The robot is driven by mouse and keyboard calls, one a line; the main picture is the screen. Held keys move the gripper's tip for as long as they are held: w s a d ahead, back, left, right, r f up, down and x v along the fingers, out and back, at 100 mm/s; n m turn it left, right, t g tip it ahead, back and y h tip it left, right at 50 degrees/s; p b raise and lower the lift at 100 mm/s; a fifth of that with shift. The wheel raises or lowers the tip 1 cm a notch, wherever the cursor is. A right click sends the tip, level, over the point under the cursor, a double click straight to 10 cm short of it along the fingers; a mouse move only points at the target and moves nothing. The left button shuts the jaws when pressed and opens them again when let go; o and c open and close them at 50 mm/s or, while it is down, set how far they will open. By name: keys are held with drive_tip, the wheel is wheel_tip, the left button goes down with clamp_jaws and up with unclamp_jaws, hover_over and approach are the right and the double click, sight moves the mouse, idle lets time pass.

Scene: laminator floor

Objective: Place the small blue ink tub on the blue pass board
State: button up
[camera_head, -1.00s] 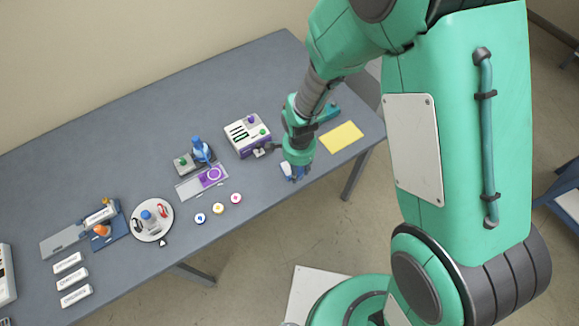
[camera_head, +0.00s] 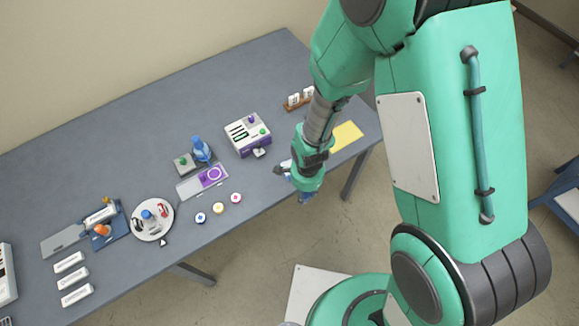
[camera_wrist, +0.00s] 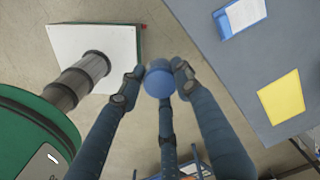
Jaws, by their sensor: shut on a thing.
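A small round blue tub (camera_wrist: 159,80) is between the fingertips of my gripper (camera_wrist: 157,77) in the wrist view, held clear of the table with floor behind it. In the head view my gripper (camera_head: 306,194) is at the table's front edge; the tub cannot be made out there. A blue board with a white panel (camera_wrist: 240,16) lies on the table near its edge in the wrist view, apart from the tub. In the head view my arm hides most of it, with a pale part (camera_head: 286,164) showing.
A yellow sheet (camera_head: 347,135) lies at the table's right end. A purple and white device (camera_head: 248,138), a blue bottle (camera_head: 200,149) and three small round pots, one of them yellow (camera_head: 218,208), stand to the left. Another blue board (camera_head: 108,236) carries an orange item. Floor lies beyond the edge.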

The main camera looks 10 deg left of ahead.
drive_tip(key=shift+f, duration=0.5)
drive_tip(key=shift+w, duration=0.1)
drive_tip(key=p, duration=0.1)
approach(289, 163)
drive_tip(key=s, duration=0.1)
drive_tip(key=s+f, duration=0.1)
drive_tip(key=shift+s+d+f, duration=0.2)
drive_tip(key=shift+s+d, duration=0.15)
drive_tip(key=shift+f, duration=0.1)
drive_tip(key=shift+f+p, duration=0.35)
drive_tip(key=shift+f, duration=1.35)
drive_tip(key=shift+f, duration=0.15)
